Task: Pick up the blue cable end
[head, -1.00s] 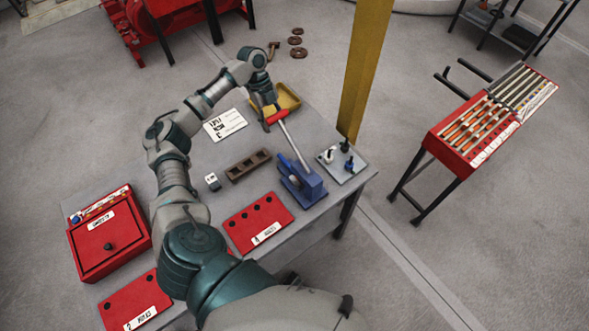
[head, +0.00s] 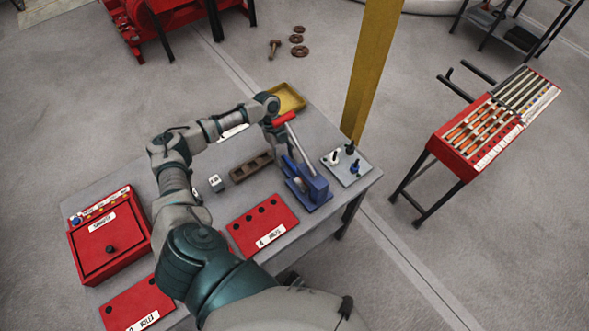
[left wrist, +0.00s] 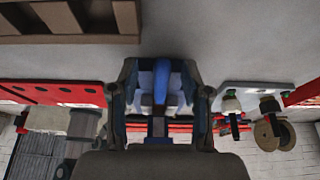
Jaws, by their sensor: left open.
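The blue cable end (head: 355,166) appears as a small blue piece on the grey plate (head: 343,178) at the table's right corner, beside a white and a black piece. My left gripper (head: 281,139) is over the table, left of that plate and apart from it, near the red-handled lever of the blue press (head: 311,188). In the left wrist view my open left gripper (left wrist: 166,88) has a blue shape, seemingly the press (left wrist: 160,78), showing between its fingers. The plate (left wrist: 262,90) lies right of the fingers there. My right gripper is not in view.
A brown slotted block (head: 250,167), a small white cube (head: 216,183) and red panels (head: 262,223) lie on the table. A yellow tray (head: 290,98) is at the far edge. A yellow post (head: 368,75) stands just behind the table. A red rack (head: 470,145) stands right.

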